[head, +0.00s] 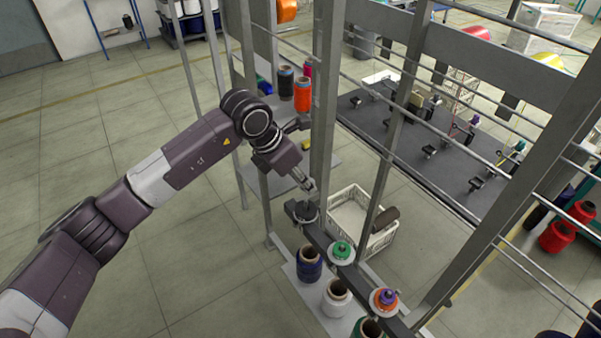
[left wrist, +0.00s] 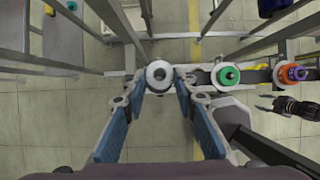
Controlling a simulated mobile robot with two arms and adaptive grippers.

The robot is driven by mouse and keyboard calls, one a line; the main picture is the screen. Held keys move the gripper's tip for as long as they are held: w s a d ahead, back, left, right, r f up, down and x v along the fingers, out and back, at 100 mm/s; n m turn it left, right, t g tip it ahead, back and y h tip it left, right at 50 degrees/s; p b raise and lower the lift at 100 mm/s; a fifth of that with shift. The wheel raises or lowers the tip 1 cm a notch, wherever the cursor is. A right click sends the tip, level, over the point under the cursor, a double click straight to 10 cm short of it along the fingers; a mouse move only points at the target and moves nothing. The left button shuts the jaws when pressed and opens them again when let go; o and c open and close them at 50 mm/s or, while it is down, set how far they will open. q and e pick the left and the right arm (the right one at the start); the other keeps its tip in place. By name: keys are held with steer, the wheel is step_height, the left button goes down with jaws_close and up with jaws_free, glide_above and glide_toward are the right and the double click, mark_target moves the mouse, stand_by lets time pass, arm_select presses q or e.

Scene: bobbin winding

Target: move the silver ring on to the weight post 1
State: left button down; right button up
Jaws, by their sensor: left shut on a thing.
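My left gripper (head: 308,190) reaches down to the far end of the dark rail (head: 322,240). In the left wrist view its blue-padded fingers (left wrist: 160,84) close at their tips on the silver ring (left wrist: 159,72). The ring has a dark centre. In the head view a dark grey round thing (head: 305,211) shows just below the fingertips, at the rail's end. I cannot tell whether the ring is around a post there or only above it. A green disc (head: 341,250) and an orange disc with a purple top (head: 384,298) sit farther along the rail. No post number is readable.
Blue (head: 309,264) and white (head: 336,299) spools stand in front of the rail. A white crate (head: 350,190) is behind it. Grey uprights (head: 325,100) and thin rods stand close around the arm. A shelf with more spools (head: 302,94) is beyond the wrist.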

mark_target(301, 189)
arm_select(q)
steer(key=f, duration=0.2)
steer(key=f+b, duration=0.1)
steer(key=shift+w+f, duration=0.1)
steer(key=shift+w, duration=0.15)
steer(key=shift+w+f, duration=0.1)
steer(key=shift+f, duration=0.05)
steer(key=shift+s+a, duration=0.1)
steer(key=shift+s, duration=0.1)
arm_select(e)
steer(key=shift+w+a+f, duration=0.25)
steer(key=shift+w+f, duration=0.6)
steer(key=shift+f, duration=0.05)
steer(key=shift+a, duration=0.1)
arm_select(q)
steer(key=shift+b, duration=0.3)
arm_select(e)
steer(key=shift+s+f, duration=0.1)
arm_select(q)
steer(key=shift+w+b, duration=0.1)
steer(key=shift+b, duration=0.2)
arm_select(e)
steer(key=shift+f, duration=0.3)
